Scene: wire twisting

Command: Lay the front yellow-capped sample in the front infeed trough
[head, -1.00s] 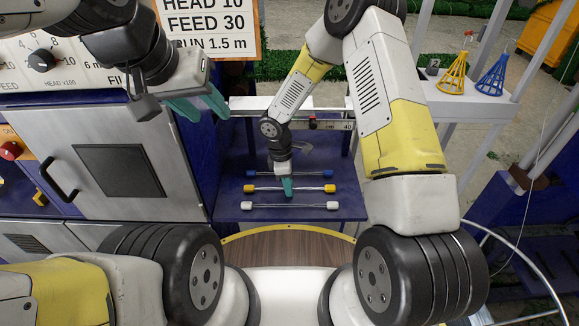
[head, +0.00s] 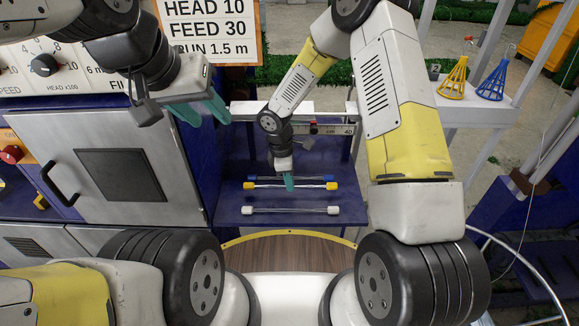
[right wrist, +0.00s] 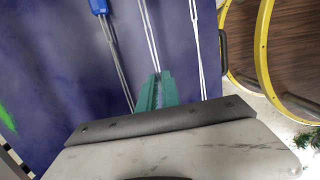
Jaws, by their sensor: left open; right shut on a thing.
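The yellow-capped sample (head: 313,186) is a thin pale wire with a yellow cap at each end, level across the picture. My right gripper (head: 288,184) is shut on its middle and holds it just above the blue table. In the right wrist view, the green fingers (right wrist: 157,92) close around the wire (right wrist: 149,35); its caps are out of view there. My left gripper (head: 210,118) is open and empty, in front of the grey cabinet's upper right corner. I cannot make out the front infeed trough for certain.
A blue-capped sample (head: 326,178) lies just behind the held one, and a white-capped sample (head: 290,210) in front, both on the blue table (head: 235,200). A rail with a scale (head: 335,129) runs behind. The cabinet (head: 110,165) stands left. A shelf with wire cones (head: 453,78) is right.

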